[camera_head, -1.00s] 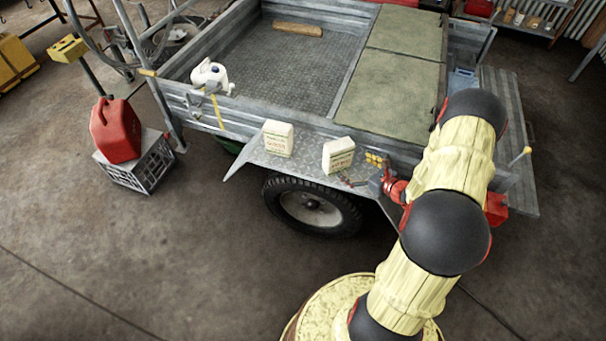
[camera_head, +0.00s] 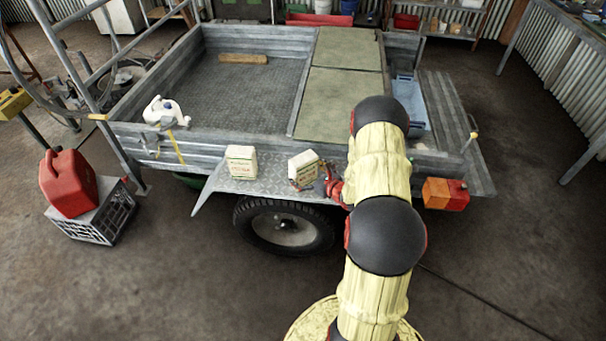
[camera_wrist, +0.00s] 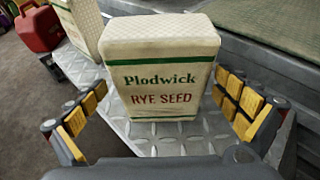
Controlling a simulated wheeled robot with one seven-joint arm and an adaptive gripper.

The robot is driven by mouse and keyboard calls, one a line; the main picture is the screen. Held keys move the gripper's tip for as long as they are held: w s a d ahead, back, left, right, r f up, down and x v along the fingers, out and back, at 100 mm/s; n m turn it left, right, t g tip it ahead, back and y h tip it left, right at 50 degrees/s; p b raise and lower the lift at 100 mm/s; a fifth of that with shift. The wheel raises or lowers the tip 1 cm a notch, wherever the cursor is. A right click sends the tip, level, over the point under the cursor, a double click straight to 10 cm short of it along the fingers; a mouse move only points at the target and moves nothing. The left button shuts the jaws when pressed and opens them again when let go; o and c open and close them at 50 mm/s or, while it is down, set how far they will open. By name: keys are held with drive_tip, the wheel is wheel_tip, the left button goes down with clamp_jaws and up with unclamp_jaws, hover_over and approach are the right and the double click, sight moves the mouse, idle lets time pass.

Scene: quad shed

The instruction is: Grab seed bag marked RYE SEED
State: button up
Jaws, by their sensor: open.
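The seed bag marked RYE SEED (camera_wrist: 162,78) is cream with green and red print. It stands upright on the trailer's metal fender (camera_wrist: 170,135), straight ahead in the wrist view. In the head view the same bag (camera_head: 303,166) stands at the right part of the fender and looks slightly tilted. My gripper (camera_wrist: 165,115) is open, with its yellow-padded fingers on either side of the bag's lower front. I cannot tell how deep the bag sits between them. In the head view my gripper (camera_head: 322,184) is at the bag's front right, partly hidden by my arm.
A second similar bag (camera_head: 241,161) stands left on the fender; its edge shows in the wrist view (camera_wrist: 80,22). The trailer bed (camera_head: 240,95) lies behind, with a white jug (camera_head: 165,111) at its corner. A red jerrycan (camera_head: 68,183) sits on a crate at left.

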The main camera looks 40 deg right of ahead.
drive_tip(key=shift+x, duration=0.9)
drive_tip(key=shift+s, duration=0.1)
drive_tip(key=shift+c, duration=0.4)
drive_tip(key=c, duration=1.5)
drive_tip(key=shift+c, duration=0.7)
